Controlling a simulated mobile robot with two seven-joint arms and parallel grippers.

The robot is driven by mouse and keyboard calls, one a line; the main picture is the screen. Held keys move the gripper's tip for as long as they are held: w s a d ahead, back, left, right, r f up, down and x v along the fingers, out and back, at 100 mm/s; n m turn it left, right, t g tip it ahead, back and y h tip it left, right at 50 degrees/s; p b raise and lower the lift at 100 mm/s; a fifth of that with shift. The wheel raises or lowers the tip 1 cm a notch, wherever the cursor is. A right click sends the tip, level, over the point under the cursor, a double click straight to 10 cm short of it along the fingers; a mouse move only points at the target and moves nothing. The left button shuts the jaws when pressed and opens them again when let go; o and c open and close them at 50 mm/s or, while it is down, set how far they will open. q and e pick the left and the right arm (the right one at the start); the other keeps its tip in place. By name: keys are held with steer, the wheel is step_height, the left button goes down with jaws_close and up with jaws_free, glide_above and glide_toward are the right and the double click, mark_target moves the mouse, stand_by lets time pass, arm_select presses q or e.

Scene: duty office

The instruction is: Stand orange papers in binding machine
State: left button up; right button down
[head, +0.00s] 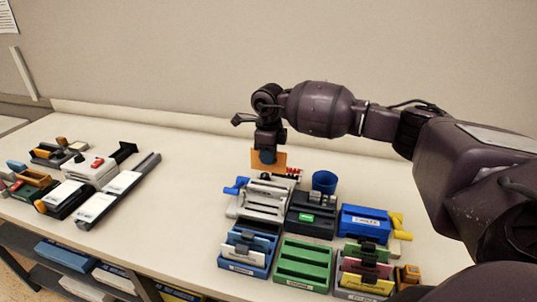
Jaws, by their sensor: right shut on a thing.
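My right gripper (267,153) points down and is shut on the orange papers (281,160). The papers hang upright as a flat sheet, with the fingers covering their middle. They are behind and above a light grey machine with a blue handle (264,198), which looks like the binding machine. The papers' lower edge is close to the machine's back; I cannot tell whether they touch it. My left gripper is not in view.
In front stand a blue rack (246,267), an empty green rack (303,262) and a rack of coloured pads (364,272). A dark machine (311,222), a blue cup (324,181) and a blue box (364,222) stand to the right. Bare table lies left of them.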

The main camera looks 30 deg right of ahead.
mark_target(269, 171)
steer(key=shift+f+b, duration=0.8)
steer(key=shift+f, duration=0.95)
steer(key=shift+f+b, duration=0.65)
steer(key=shift+f, duration=0.65)
steer(key=shift+f+b, duration=0.5)
steer(key=shift+f, duration=0.5)
steer(key=c, duration=1)
jaws_free()
